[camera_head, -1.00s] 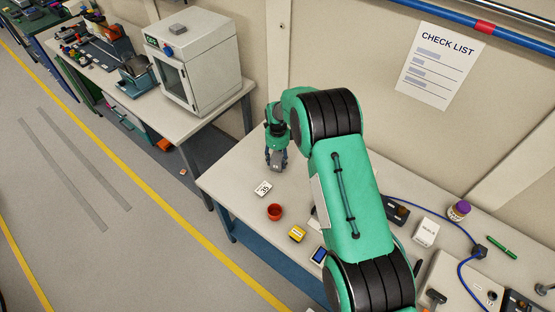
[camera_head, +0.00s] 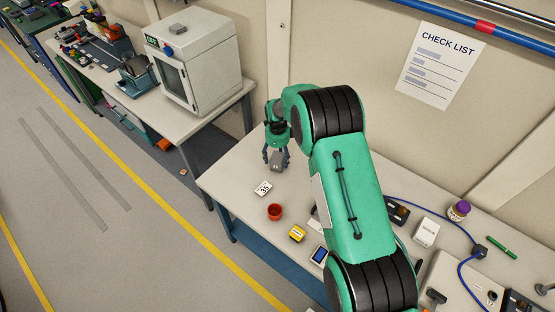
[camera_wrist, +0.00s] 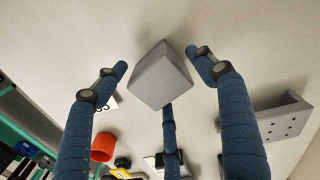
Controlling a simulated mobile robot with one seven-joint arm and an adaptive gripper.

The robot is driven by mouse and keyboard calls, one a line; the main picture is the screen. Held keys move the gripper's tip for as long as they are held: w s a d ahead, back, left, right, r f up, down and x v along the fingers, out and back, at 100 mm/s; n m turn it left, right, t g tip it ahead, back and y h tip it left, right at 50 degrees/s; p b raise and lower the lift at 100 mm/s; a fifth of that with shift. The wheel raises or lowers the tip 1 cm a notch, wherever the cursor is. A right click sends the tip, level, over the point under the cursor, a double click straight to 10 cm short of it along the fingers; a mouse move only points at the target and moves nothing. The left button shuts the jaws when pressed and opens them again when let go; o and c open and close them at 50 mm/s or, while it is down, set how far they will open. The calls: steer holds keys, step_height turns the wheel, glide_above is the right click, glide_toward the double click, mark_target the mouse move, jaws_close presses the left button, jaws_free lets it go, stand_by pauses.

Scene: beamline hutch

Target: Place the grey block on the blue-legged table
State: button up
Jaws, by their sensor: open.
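The grey block (camera_head: 279,162) appears to rest on the white top of the blue-legged table (camera_head: 235,180), near its far left part. My gripper (camera_head: 275,154) is open above and around the block. In the wrist view the block (camera_wrist: 160,78) sits between my spread blue fingers, with visible gaps to the left and right fingertips. The lower finger is near the block's bottom corner, and I cannot tell whether it touches. The block's underside is hidden.
A card marked 35 (camera_head: 263,188), a red cup (camera_head: 274,212) and a yellow box (camera_head: 297,233) stand nearer on the table. A grey bracket with holes (camera_wrist: 283,118) is right of my fingers in the wrist view. A white oven (camera_head: 195,62) stands on the neighbouring table.

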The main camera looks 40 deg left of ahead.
mark_target(278, 157)
step_height(278, 157, up, 11)
stand_by(0.5)
steer(key=shift+f, duration=0.1)
stand_by(0.5)
stand_by(0.3)
